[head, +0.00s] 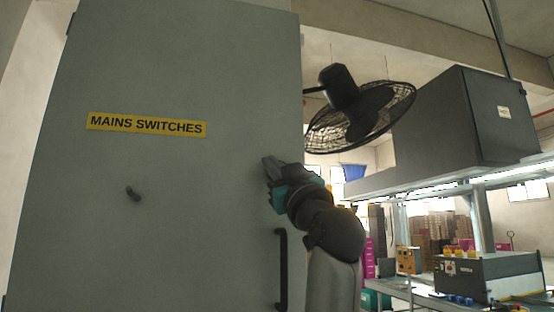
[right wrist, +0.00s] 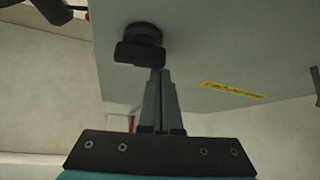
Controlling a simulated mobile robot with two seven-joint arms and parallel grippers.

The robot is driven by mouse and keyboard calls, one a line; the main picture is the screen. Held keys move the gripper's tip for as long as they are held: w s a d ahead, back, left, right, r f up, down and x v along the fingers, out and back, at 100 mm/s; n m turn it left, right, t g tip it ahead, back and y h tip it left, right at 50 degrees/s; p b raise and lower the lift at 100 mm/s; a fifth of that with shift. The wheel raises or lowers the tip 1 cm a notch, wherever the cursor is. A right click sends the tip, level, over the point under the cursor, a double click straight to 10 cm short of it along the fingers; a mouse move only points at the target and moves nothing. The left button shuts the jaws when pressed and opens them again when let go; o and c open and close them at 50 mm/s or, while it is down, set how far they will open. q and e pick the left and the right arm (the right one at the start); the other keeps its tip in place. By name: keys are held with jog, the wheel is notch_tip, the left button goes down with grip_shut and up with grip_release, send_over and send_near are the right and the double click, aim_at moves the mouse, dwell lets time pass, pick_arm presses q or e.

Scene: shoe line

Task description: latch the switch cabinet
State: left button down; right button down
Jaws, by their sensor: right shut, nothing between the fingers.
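The switch cabinet's grey door (head: 200,60) fills the left of the head view, with a yellow MAINS SWITCHES label (head: 147,125). My right gripper (head: 268,162) is shut and empty in front of the door, above the handle. In the right wrist view, its fingertips (right wrist: 158,72) are right beside a dark knob (right wrist: 140,45) on the door; contact is unclear. I cannot pick out that knob in the head view. My left gripper is not in view.
A black caged fan (head: 362,110) hangs right of the door, close to my right arm. A dark box (head: 480,115) stands on a raised shelf at right. A bench with a grey machine (head: 485,278) is at lower right, with stacked boxes (head: 435,235) farther back.

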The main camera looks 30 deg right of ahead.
jog(key=n+g+y+p, duration=0.2)
jog(key=n+p, duration=0.1)
jog(key=n, duration=0.2)
jog(key=d+f+n+g+y+p, duration=0.1)
jog(key=n+g+y+p, duration=0.1)
jog(key=n, duration=0.4)
jog(key=f+n+g+y+p, duration=0.1)
jog(key=n+g+y+p, duration=0.2)
jog(key=n+y+p, duration=0.1)
jog(key=shift+s+d+n+p, duration=0.2)
jog(key=shift+n+p, duration=0.5)
jog(key=shift+p, duration=0.55)
jog(key=shift+w, duration=0.1)
